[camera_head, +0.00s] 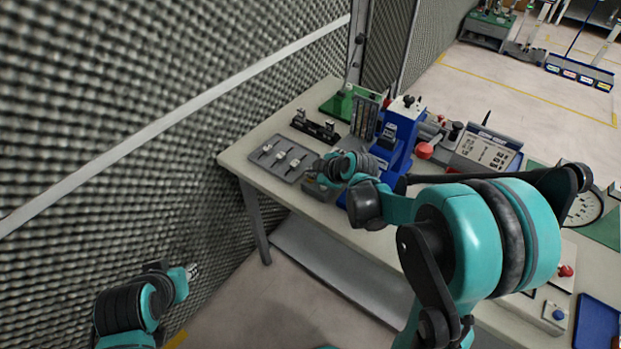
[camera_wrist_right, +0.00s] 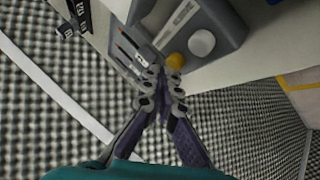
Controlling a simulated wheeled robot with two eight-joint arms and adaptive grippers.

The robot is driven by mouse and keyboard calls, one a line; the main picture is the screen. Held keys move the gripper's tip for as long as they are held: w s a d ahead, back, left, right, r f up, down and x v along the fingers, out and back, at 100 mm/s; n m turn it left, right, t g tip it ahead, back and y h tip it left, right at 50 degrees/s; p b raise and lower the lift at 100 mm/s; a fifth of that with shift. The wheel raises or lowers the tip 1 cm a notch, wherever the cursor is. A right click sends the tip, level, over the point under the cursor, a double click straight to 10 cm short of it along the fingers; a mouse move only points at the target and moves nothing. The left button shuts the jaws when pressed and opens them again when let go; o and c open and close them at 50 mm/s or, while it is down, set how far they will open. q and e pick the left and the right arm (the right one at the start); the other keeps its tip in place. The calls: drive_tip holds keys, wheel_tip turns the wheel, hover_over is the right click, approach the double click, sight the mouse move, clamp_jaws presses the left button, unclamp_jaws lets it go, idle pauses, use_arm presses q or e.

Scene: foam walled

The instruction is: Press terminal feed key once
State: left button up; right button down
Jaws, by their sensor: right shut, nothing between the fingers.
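A dark grey terminal box (camera_wrist_right: 217,18) shows at the top of the right wrist view, with a pale label strip, a round yellow key (camera_wrist_right: 176,61) and a round whitish key (camera_wrist_right: 201,43). I cannot read which is the feed key. My right gripper (camera_wrist_right: 164,82) is shut and empty, its tips close beside the yellow key; I cannot tell whether they touch it. In the head view the box (camera_head: 316,191) is partly hidden by my right wrist. My left gripper (camera_head: 193,271) is low at the left, away from the bench, too small to read.
The bench (camera_head: 232,159) stands along the foam wall (camera_head: 150,110). A grey tray with metal tools (camera_head: 281,158) lies left of the terminal. A blue press (camera_head: 397,135) stands close on the right. A black fixture (camera_head: 314,127) is behind. Floor left of the bench is clear.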

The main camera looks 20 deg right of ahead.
sight(312, 180)
drive_tip(key=shift+f+b, duration=0.45)
drive_tip(key=shift+f, duration=0.1)
idle(0.4)
drive_tip(key=shift+r, duration=0.1)
drive_tip(key=shift+r+p, duration=0.75)
drive_tip(key=shift+r, duration=0.1)
wheel_tip(312, 180, up, 5)
drive_tip(key=p, duration=0.4)
drive_tip(key=shift+r, duration=0.1)
idle(0.8)
